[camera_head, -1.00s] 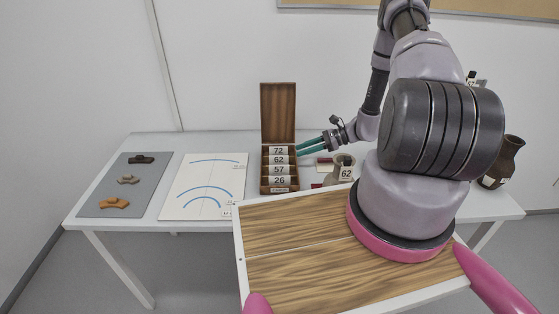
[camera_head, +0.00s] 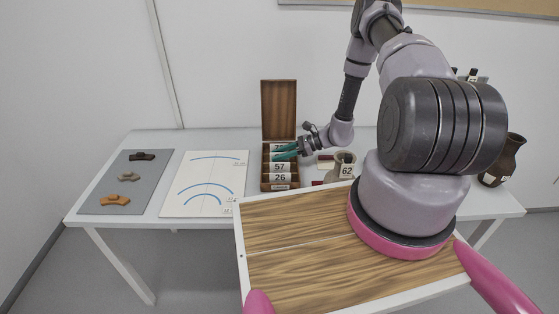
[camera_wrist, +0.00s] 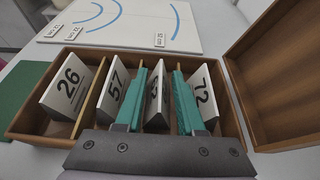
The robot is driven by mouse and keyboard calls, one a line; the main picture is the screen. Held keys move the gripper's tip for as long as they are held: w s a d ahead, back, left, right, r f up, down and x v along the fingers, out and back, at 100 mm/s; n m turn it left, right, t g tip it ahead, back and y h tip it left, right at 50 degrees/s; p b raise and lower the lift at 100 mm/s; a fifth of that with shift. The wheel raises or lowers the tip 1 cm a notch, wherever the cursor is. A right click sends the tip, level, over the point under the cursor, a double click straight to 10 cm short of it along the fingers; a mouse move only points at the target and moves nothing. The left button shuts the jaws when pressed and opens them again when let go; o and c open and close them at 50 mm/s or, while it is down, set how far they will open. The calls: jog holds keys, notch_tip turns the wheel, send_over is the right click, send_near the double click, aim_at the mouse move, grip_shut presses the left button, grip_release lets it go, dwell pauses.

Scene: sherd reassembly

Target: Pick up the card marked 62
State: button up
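A wooden card box (camera_head: 265,175) with its lid raised stands on the table and holds a row of white numbered cards. In the wrist view I see card 26 (camera_wrist: 68,86), card 57 (camera_wrist: 113,92) and card 72 (camera_wrist: 205,97). The card between 57 and 72, card 62 (camera_wrist: 156,92), is only partly readable. My gripper (camera_wrist: 159,70) is open, its teal fingers reaching into the box on either side of that card, with gaps visible. In the head view my gripper (camera_head: 285,152) covers card 62 and part of card 72.
The raised lid (camera_head: 279,108) stands behind the box. A pot labelled 62 (camera_head: 337,167) stands to the right. A white sheet with blue arcs (camera_head: 190,175) and a grey mat with sherds (camera_head: 103,190) lie to the left. A dark jug (camera_head: 500,165) stands far right.

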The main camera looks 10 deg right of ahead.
grip_shut()
jog(key=shift+r, duration=0.1)
